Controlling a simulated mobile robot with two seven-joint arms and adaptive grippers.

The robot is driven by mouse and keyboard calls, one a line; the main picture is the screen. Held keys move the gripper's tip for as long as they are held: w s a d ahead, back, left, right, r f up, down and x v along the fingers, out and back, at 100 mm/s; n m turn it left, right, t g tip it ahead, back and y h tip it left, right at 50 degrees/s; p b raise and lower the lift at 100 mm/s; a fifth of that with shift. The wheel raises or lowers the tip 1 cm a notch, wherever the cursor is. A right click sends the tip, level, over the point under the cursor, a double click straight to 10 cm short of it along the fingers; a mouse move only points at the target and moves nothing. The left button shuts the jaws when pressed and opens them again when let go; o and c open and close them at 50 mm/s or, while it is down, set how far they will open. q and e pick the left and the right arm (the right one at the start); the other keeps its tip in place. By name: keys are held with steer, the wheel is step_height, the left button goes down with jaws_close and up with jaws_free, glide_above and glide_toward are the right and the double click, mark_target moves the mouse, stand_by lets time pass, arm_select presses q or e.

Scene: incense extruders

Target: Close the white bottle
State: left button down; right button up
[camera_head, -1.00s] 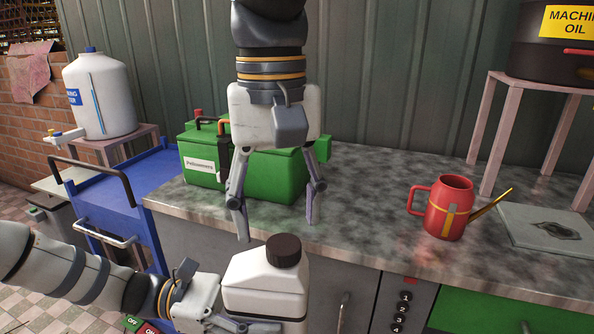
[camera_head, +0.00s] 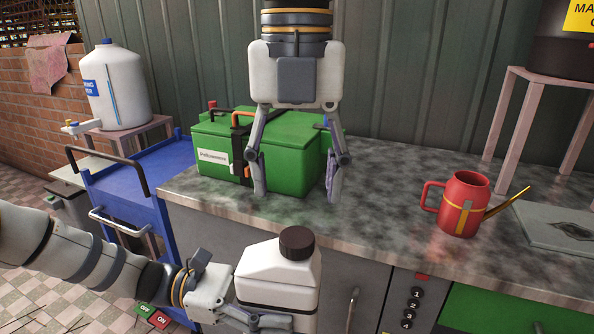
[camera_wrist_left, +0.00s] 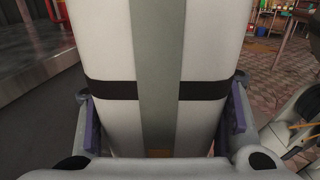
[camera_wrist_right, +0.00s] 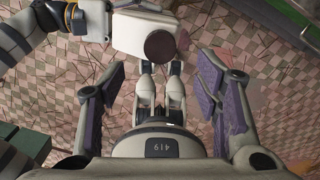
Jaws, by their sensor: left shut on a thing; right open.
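The white bottle (camera_head: 275,277) stands upright, held in front of the counter, with a dark brown cap (camera_head: 297,242) on its neck. How tightly the cap sits cannot be told. My left gripper (camera_head: 258,318) is shut on the bottle's body; the left wrist view shows the bottle's side (camera_wrist_left: 110,50) between its fingers. My right gripper (camera_head: 296,192) is open and empty, pointing down above the cap with a clear gap. In the right wrist view, the cap (camera_wrist_right: 160,45) lies beyond the spread fingers of this gripper (camera_wrist_right: 161,78).
A grey counter (camera_head: 380,205) runs behind the bottle. It holds a green box (camera_head: 290,155), a red oil can (camera_head: 463,205) and a grey plate (camera_head: 560,226). A blue cart (camera_head: 140,185) and a white jug (camera_head: 115,90) stand at left.

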mark_target(297, 237)
step_height(297, 237, down, 8)
stand_by(0.6)
